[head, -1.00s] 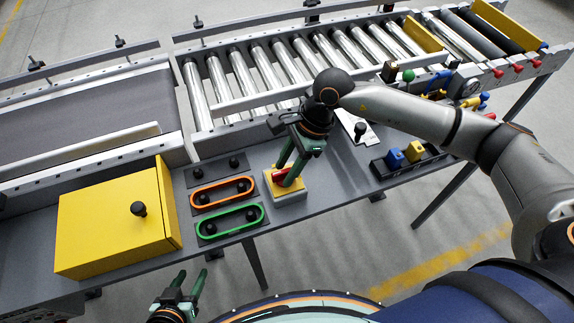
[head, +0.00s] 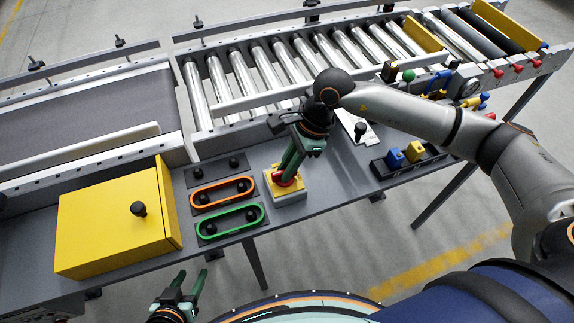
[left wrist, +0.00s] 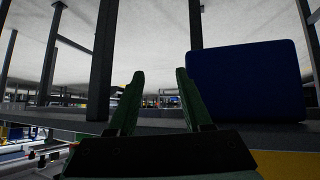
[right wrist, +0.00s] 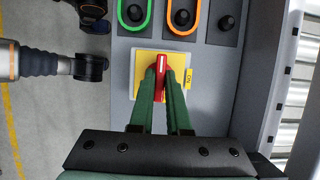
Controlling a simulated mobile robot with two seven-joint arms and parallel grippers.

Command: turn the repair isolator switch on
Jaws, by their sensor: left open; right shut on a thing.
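The isolator switch is a yellow plate (head: 299,186) on a grey box near the table's front edge, with a red rotary handle (right wrist: 161,75). In the right wrist view the handle's white line runs up and down the picture, and a yellow "ON" label (right wrist: 188,78) lies to its right. My right gripper (right wrist: 161,84) is shut on the red handle, one finger on each side; the fingers partly hide it in the head view (head: 288,176). My left gripper (head: 190,279) is open and empty in front of the table, low in the head view.
Left of the switch are a green-ringed panel (head: 230,221), an orange-ringed panel (head: 222,191) and a yellow box (head: 110,222) with a black knob. A roller conveyor (head: 260,75) runs behind. Blue and yellow blocks (head: 405,155) sit to the right.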

